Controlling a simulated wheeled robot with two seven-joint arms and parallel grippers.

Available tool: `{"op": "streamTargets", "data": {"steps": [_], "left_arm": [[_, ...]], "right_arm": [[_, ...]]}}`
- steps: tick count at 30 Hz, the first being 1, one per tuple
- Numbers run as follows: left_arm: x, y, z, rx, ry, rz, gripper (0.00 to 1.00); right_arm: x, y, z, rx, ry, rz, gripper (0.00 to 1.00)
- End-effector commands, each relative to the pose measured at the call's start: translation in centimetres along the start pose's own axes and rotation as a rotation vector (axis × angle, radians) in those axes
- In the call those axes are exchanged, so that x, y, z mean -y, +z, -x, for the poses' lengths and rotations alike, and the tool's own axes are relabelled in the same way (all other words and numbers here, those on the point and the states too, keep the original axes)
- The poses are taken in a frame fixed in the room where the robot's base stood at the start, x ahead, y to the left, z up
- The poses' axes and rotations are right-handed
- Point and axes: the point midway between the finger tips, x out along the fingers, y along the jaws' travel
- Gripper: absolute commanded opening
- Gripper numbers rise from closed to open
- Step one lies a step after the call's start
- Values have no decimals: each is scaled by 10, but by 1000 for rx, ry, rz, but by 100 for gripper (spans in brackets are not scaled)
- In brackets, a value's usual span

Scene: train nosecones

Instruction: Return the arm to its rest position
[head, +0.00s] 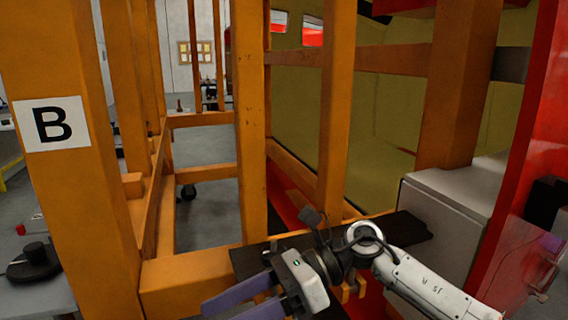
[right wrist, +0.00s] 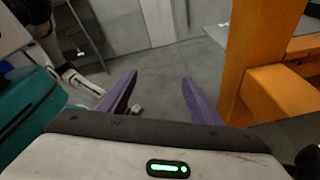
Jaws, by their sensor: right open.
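My right gripper (head: 245,306) is at the lower middle of the head view, its arm coming in from the lower right. Its purple fingers point left, in front of the orange frame's lower beam. In the right wrist view the two fingers (right wrist: 158,92) are spread apart with nothing between them; grey floor shows beyond. My left gripper is not in the head view.
An orange frame (head: 70,200) with a "B" label (head: 50,124) stands close on the left. An orange post (right wrist: 262,55) is right of the fingers in the wrist view. A grey box (head: 445,215) and red panel (head: 520,190) stand at right.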

Motion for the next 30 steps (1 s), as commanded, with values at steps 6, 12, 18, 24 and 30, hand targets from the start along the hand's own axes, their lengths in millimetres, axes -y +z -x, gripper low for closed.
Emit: {"op": "streamTargets", "data": {"steps": [6, 12, 18, 24, 30], "left_arm": [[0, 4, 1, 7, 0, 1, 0], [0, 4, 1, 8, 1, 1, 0], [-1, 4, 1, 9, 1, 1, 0], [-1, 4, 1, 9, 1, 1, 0], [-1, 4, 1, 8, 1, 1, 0]], "right_arm": [[6, 24, -5, 630, 71, -526, 58], [50, -23, 45, 1162, 100, -1102, 58], [79, -157, 89, 1647, 97, -1701, 58], [53, -308, 98, 2035, 59, -2193, 58], [-8, -424, 84, -1902, 4, 2078, 58]]}}
